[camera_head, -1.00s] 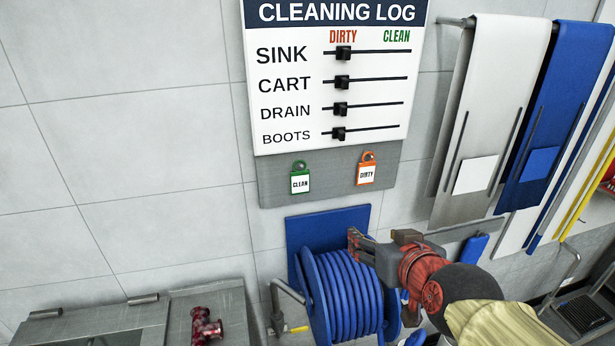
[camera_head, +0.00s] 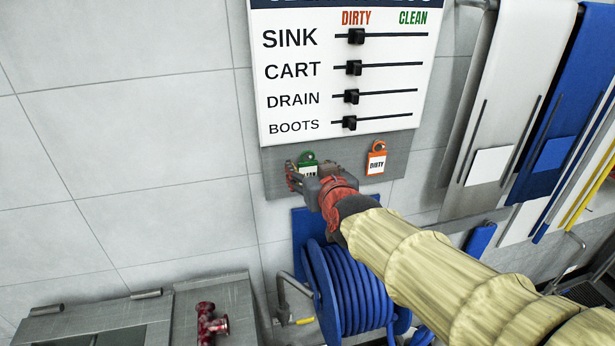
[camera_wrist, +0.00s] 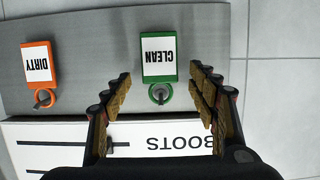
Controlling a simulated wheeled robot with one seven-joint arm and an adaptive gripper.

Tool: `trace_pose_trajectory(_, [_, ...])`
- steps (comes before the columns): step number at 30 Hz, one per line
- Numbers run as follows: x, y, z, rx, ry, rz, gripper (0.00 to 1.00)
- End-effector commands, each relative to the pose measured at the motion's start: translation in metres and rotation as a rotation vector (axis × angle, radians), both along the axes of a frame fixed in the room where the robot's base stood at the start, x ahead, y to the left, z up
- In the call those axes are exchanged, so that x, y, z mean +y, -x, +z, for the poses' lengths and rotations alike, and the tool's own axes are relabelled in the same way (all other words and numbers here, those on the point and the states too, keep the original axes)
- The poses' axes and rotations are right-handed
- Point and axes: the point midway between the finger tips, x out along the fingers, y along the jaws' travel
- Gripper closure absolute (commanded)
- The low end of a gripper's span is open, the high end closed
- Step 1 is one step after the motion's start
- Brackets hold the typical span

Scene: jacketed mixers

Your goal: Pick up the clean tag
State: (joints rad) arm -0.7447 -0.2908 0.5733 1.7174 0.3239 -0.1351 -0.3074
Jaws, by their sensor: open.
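The clean tag (camera_head: 308,168) is green with a white label and hangs on the grey panel (camera_head: 278,184) under the cleaning log board. In the head view my gripper (camera_head: 302,174) is in front of it and hides part of it. In the wrist view the clean tag (camera_wrist: 159,55) appears upside down, ahead of and between my open fingers (camera_wrist: 160,92). A finger shows on each side with a gap to the tag. The jaws are open and empty. Contact with the panel cannot be told.
The orange dirty tag (camera_head: 376,160) hangs to the right on the same panel; it also shows in the wrist view (camera_wrist: 38,68). The cleaning log board (camera_head: 340,90) with sliders is above. A blue hose reel (camera_head: 350,290) is below. White and blue aprons (camera_head: 545,110) hang at right.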

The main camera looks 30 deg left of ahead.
Motion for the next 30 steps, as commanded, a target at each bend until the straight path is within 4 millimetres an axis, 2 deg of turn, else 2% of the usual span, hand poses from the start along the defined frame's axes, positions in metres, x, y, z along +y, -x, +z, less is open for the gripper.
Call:
trace_pose_trajectory(3, [0.0055, -0.0064, -0.0017, -0.002, -0.001, 0.0, 0.41])
trace_pose_trajectory(10, [0.0062, -0.0072, -0.0013, -0.001, 0.0, 0.0, 0.41])
trace_pose_trajectory(27, [0.0061, -0.0069, -0.0015, -0.001, 0.0, 0.0, 0.73])
trace_pose_trajectory(30, [0.0061, -0.0069, -0.0014, -0.001, -0.001, 0.0, 0.74])
